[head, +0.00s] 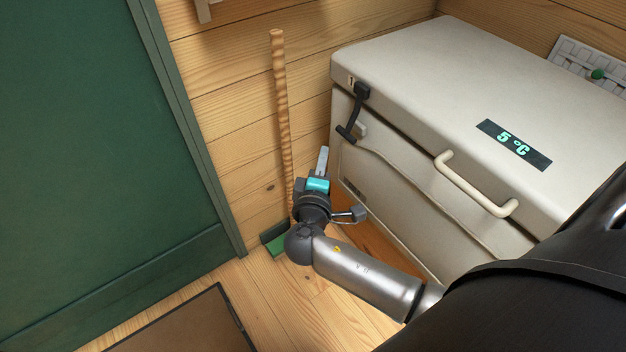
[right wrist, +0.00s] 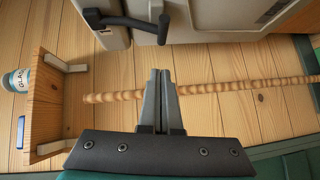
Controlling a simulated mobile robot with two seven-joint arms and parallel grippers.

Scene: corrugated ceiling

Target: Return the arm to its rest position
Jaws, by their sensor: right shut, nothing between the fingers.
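My right gripper (head: 322,160) is in the middle of the head view, at the end of my right arm, which comes in from the lower right. It is between the wooden wall and the front of the white cooler chest (head: 420,60). In the right wrist view its two grey fingers (right wrist: 159,75) are together, with nothing between them. A twisted wooden stick (head: 281,110) leans upright just left of it; in the wrist view the stick (right wrist: 225,87) passes behind the fingers. I cannot see my left gripper.
The chest has a black latch (head: 352,112), a pale handle (head: 475,185) and a display reading 5 °C. A green holder (head: 274,240) stands at the stick's foot. A green door (head: 90,130) fills the left, with a brown mat (head: 185,325) below. A wooden shelf (right wrist: 42,105) shows in the wrist view.

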